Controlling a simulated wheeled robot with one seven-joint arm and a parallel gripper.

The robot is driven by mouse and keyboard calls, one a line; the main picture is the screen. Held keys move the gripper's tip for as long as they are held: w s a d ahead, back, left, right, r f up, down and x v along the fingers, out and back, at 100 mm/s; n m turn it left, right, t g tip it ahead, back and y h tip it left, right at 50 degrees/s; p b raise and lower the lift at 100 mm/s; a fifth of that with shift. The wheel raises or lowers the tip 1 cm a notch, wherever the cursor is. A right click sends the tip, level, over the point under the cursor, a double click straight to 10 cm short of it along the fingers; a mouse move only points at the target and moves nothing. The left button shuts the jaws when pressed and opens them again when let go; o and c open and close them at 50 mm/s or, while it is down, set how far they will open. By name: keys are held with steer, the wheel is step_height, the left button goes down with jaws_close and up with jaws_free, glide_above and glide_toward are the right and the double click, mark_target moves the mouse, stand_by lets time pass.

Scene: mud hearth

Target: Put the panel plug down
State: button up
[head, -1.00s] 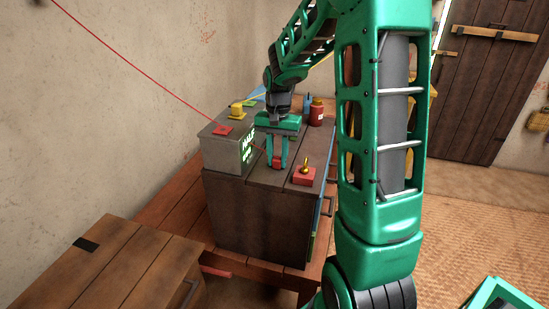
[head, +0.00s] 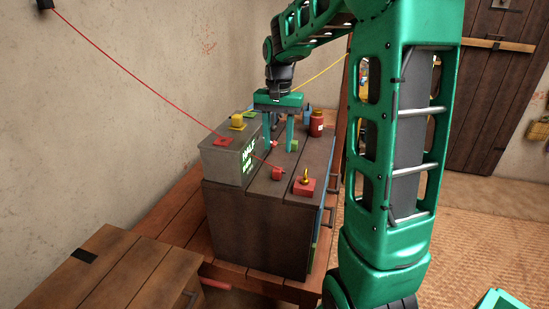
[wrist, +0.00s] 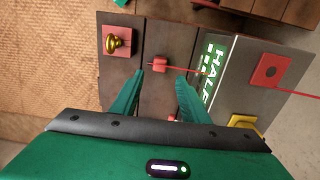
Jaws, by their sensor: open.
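The panel plug, a small red block (head: 277,173) with a thin red cord, lies on the dark wooden cabinet top (head: 262,186). In the wrist view the red plug (wrist: 160,64) lies just beyond the fingertips, with its cord running right towards the grey box. My gripper (head: 278,149) is open and empty above the cabinet, farther back than the plug and apart from it. In the wrist view both green fingers (wrist: 160,76) are spread with a clear gap between them.
A grey box (head: 221,160) with a lit "HALF" panel stands left of the plug, with a red cable running to the wall. A red block with a brass knob (head: 304,184) sits at right front. A red jar (head: 316,124) stands at the back.

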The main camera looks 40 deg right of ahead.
steer(key=s+a+f+n, duration=0.1)
steer(key=s+f+n, duration=0.1)
steer(key=s, duration=1.2)
steer(key=s+a+f+n, duration=0.2)
steer(key=s, duration=1.2)
steer(key=shift+s+a+f, duration=0.2)
steer(key=shift+s, duration=0.15)
steer(key=shift+w+f, duration=0.25)
steer(key=shift+w, duration=0.4)
stand_by(0.5)
